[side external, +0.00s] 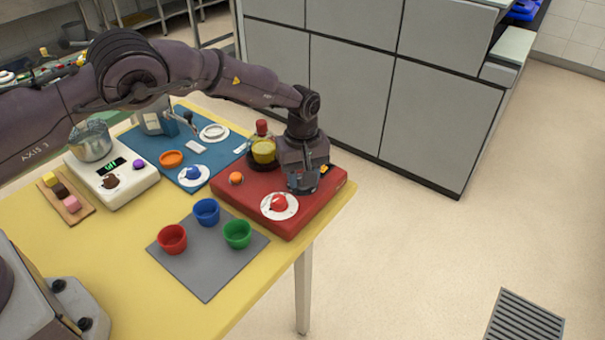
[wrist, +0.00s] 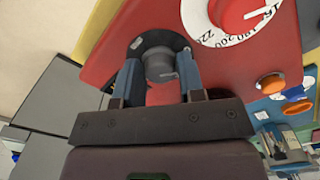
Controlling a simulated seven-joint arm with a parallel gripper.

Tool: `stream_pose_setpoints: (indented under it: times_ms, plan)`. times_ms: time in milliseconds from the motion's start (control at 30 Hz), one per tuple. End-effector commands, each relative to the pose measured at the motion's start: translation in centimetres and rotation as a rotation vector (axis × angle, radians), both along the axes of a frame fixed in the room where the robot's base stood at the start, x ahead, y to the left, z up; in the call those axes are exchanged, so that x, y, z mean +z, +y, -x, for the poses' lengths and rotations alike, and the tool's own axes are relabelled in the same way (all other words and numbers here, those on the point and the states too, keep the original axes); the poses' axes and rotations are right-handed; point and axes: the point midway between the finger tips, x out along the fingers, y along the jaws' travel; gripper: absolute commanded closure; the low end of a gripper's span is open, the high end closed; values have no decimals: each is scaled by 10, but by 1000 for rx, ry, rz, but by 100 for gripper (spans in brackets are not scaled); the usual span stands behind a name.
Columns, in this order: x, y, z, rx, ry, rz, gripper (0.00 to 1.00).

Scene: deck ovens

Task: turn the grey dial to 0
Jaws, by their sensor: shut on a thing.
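The grey dial (wrist: 160,62) sits on a dark round base on the red box (wrist: 112,45), which also shows in the side external view (side external: 235,208). My gripper (wrist: 160,80) is shut on the dial, with one blue-grey finger on each side. A thin pale mark shows on the dial, but I cannot read its setting. In the side external view my gripper (side external: 303,183) points down at the right part of the red box and hides most of the dial.
A red dial (side external: 279,203) on a white numbered plate and an orange knob (side external: 236,178) are on the same box. Red (side external: 172,240), blue (side external: 206,212) and green (side external: 238,234) cups stand on a grey mat.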

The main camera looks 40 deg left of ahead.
Motion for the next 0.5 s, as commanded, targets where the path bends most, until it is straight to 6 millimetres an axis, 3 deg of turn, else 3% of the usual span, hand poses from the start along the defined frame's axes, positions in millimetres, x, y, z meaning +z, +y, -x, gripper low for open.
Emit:
stream_pose_setpoints:
  times_ms: [500]
  plan:
    - [1,0,0,228,0,0,87]
